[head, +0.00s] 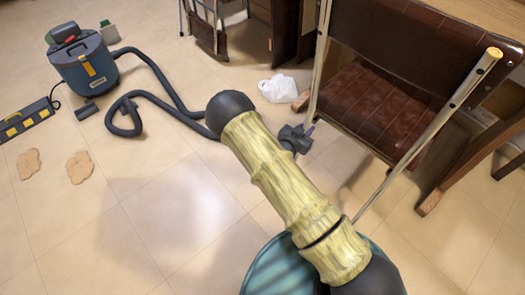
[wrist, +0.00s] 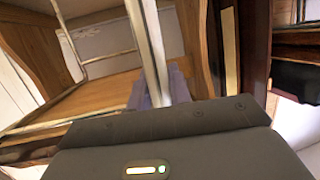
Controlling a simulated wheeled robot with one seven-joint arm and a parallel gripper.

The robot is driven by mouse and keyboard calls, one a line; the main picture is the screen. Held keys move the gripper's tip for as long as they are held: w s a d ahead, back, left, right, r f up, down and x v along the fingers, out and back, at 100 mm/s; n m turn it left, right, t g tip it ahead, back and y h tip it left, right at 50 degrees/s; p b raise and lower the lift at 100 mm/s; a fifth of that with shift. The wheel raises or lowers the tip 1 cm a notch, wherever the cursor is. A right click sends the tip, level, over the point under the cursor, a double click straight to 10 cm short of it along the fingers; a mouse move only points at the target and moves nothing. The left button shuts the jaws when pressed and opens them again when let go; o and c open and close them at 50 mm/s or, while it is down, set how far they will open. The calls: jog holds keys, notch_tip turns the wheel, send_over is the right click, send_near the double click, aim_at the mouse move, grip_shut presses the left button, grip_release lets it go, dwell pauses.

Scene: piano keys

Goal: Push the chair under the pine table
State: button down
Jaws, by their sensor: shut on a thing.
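The chair (head: 370,110) has a brown padded seat and back on a pale metal tube frame. It stands at the upper right in the head view. Wooden legs and beams (head: 470,160), seemingly the pine table's, show beside and behind it at the right edge; its top is mostly out of view. My gripper (head: 306,132) is at the chair's left side, low by the upright tube. In the wrist view my gripper's purple fingers (wrist: 160,86) are shut around a metal tube (wrist: 152,40) of the chair. The exact contact is partly hidden in the head view.
A white crumpled bag (head: 278,88) lies left of the chair. A blue vacuum cleaner (head: 85,68) and its dark hose (head: 165,85) lie on the left. A power strip (head: 28,120) and two tan patches (head: 79,167) are there too. The tiled floor at lower left is clear.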

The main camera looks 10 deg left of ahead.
jog(key=shift+w+d+r, duration=0.1)
jog(key=shift+w+d, duration=0.35)
jog(key=shift+d, duration=0.15)
jog(key=shift+w+d+r, duration=0.1)
jog(key=shift+w+d, duration=0.3)
jog(key=shift+d, duration=0.2)
jog(key=c, duration=1)
grip_release()
jog(key=shift+a+f, duration=0.1)
jog(key=shift+s+a, duration=0.1)
jog(key=shift+a, duration=0.05)
jog(key=s+a+p, duration=0.2)
jog(key=s+a, duration=0.2)
jog(key=s, duration=0.4)
jog(key=shift+s+a, duration=0.35)
jog(key=shift+a, duration=0.05)
